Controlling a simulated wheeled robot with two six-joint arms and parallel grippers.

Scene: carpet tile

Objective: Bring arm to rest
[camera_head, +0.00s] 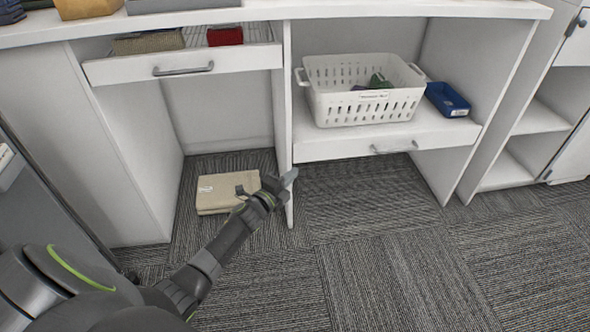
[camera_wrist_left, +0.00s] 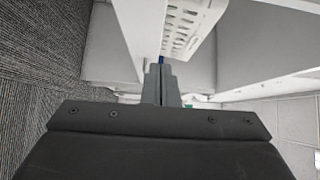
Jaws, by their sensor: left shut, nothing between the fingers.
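My left gripper (camera_head: 290,176) is shut and empty. Its arm comes in from the lower left in the head view, and the gripper is in front of the white divider panel (camera_head: 285,130) between the two desk bays. In the left wrist view the two fingers of my left gripper (camera_wrist_left: 161,72) are together with nothing between them. I cannot tell whether the gripper touches the panel. My right gripper is not in view.
A beige folded item (camera_head: 215,194) lies on the carpet behind my left arm. An open drawer (camera_head: 185,63) sits above it. A white basket (camera_head: 350,112) and a blue tray (camera_head: 448,99) stand on the right pull-out shelf. The carpet (camera_head: 400,280) at front right is clear.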

